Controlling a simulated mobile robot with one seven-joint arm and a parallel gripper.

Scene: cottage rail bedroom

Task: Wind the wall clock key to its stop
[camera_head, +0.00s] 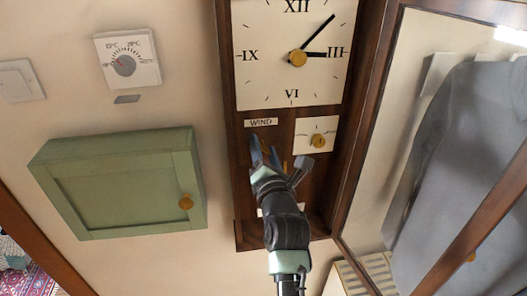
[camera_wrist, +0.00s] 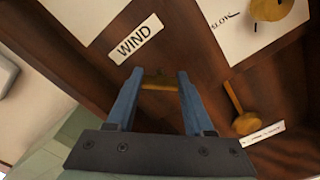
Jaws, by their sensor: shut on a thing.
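The wall clock has a dark wooden case (camera_head: 230,60) and a cream dial (camera_head: 265,80) with dark hands in the head view. A white WIND label (camera_head: 261,122) sits below the dial; it is large in the wrist view (camera_wrist: 136,39). My gripper (camera_head: 264,152) is at the case just below this label. In the wrist view, its blue fingers (camera_wrist: 158,78) are shut on a brass piece, the winding key (camera_wrist: 160,87), which spans between them. The key's shaft is mostly hidden, and its turn angle cannot be told. My gripper hides the key in the head view.
A cream plate with a brass knob (camera_head: 318,141) is close right of my gripper. A brass lever (camera_wrist: 244,122) and a small label (camera_wrist: 262,135) are lower right. A green cabinet (camera_head: 120,185) and thermostat (camera_head: 127,60) are left; a wood-framed pane (camera_head: 455,150) is right.

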